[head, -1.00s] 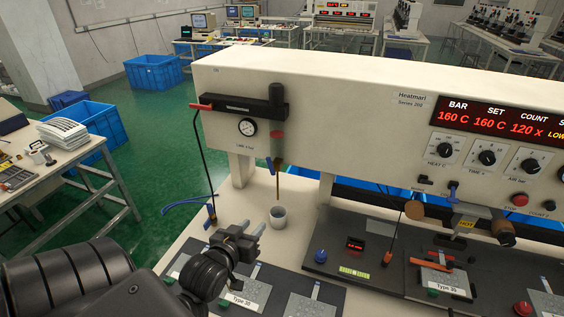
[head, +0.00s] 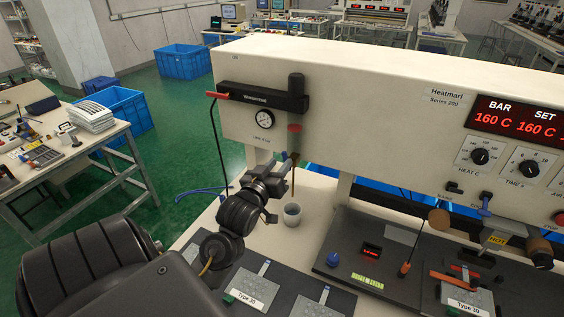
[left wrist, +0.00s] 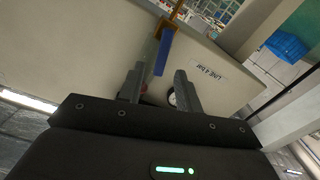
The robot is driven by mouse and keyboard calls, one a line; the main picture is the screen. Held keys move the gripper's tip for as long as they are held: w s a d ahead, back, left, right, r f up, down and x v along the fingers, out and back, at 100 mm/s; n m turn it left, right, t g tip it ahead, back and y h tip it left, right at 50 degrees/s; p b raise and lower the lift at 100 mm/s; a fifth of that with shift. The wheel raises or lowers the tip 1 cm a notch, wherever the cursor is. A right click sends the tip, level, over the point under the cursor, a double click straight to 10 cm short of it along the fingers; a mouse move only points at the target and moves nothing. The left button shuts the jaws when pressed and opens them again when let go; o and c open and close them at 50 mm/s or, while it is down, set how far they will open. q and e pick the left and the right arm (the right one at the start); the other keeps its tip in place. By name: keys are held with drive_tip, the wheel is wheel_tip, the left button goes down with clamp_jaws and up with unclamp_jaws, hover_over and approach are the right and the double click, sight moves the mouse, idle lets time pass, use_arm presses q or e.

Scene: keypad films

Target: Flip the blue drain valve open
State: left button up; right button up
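The blue drain valve lever (left wrist: 163,52) shows in the left wrist view as a flat blue bar on a brass pipe. It lies just beyond my finger tips and roughly between them in the picture; I see no clear contact. My left gripper (left wrist: 159,88) is open, with a gap between its two fingers. In the head view my left gripper (head: 285,165) is raised beside the brass drain pipe (head: 293,182), under the filter unit (head: 296,128), and mostly hides the lever. My right gripper is not in view.
A small grey cup (head: 292,214) stands on the bench below the pipe. A pressure gauge (head: 264,118) sits on the machine's cream front (head: 370,110). A black cable (head: 217,150) hangs left of my gripper. Dark plates (head: 270,292) with samples lie in front.

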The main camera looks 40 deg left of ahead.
use_arm(q)
drive_tip(key=shift+x, duration=0.8)
drive_tip(key=shift+w+a, duration=0.1)
drive_tip(key=shift+w, duration=0.25)
clamp_jaws()
drive_tip(key=shift+d+r+m+p, duration=0.25)
drive_tip(key=shift+d+m+p, duration=0.05)
drive_tip(key=shift+m+p, duration=0.6)
drive_tip(key=shift+w+d+f+m, duration=0.1)
drive_tip(key=shift+d+m, duration=0.1)
drive_tip(key=shift+m, duration=0.5)
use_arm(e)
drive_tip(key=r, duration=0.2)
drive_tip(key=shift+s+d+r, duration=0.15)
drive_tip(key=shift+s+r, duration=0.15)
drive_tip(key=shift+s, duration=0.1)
use_arm(q)
unclamp_jaws()
